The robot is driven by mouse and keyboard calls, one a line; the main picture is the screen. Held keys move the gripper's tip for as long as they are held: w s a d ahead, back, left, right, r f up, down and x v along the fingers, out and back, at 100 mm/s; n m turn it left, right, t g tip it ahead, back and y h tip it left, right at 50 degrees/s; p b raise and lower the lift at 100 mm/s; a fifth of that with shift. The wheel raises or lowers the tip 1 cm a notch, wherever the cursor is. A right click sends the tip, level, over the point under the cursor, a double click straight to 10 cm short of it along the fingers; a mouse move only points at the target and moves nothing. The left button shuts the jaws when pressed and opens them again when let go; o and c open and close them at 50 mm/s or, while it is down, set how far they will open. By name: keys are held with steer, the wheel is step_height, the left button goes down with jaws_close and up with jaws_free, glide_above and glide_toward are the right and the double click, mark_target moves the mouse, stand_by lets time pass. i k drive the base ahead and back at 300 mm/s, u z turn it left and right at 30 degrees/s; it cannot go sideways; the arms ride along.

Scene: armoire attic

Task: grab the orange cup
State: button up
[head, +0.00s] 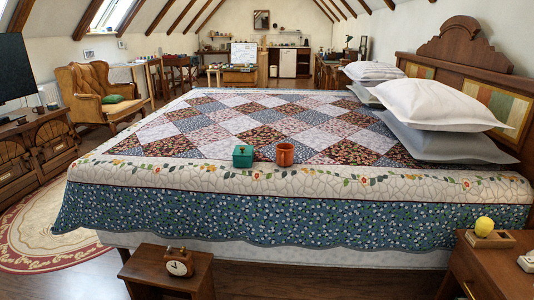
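The orange cup (285,154) stands upright on the near part of the quilted bed (420,183), close to the bed's foot-side border. A small green box (243,156) sits on the quilt just left of the cup, with a narrow gap between them. Nothing covers the cup. My gripper does not show in the head view.
A wooden stool with a small clock (179,262) stands in front of the bed at the lower left. A nightstand (492,268) with a yellow object (484,227) is at the lower right. White pillows (440,105) lie on the bed's right. The quilt around the cup is mostly clear.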

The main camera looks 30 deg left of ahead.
mark_target(285, 152)
steer(key=u, duration=0.6)
steer(key=i, duration=0.65)
steer(key=u, duration=0.65)
